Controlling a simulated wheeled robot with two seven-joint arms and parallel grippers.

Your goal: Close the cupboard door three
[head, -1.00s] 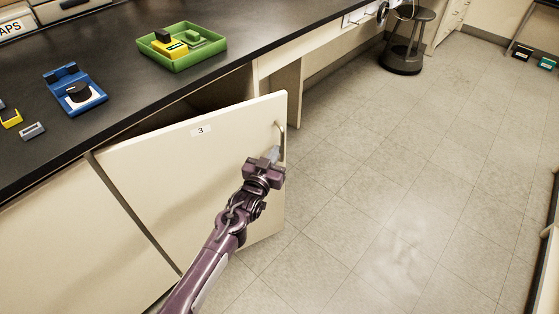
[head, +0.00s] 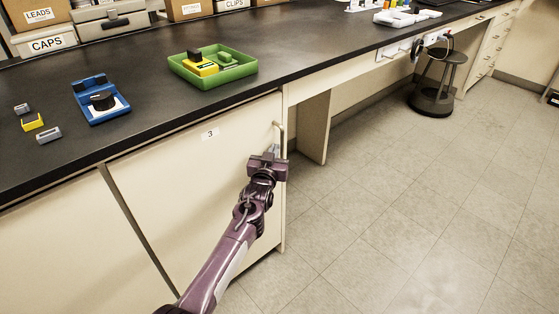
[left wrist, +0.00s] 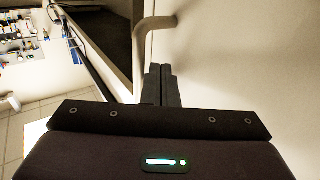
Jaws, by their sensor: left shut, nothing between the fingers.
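Cupboard door three (head: 200,190) is a cream panel with a small "3" label (head: 209,134) near its top. In the head view it lies flush or nearly flush with the cupboard front; I cannot tell if a slim gap remains. Its bar handle (head: 281,138) is at the upper right edge and also shows in the left wrist view (left wrist: 148,45). My left gripper (head: 273,150) is shut and empty, its fingertips at the door face just beside the handle, not around it. Its closed fingers also show in the left wrist view (left wrist: 162,76). My right gripper is not in view.
A black countertop (head: 145,110) runs above the door, with a green tray (head: 240,73), a blue device (head: 85,103) and small blocks on it. A stool (head: 437,85) stands farther back right. The floor (head: 390,210) to the right is clear.

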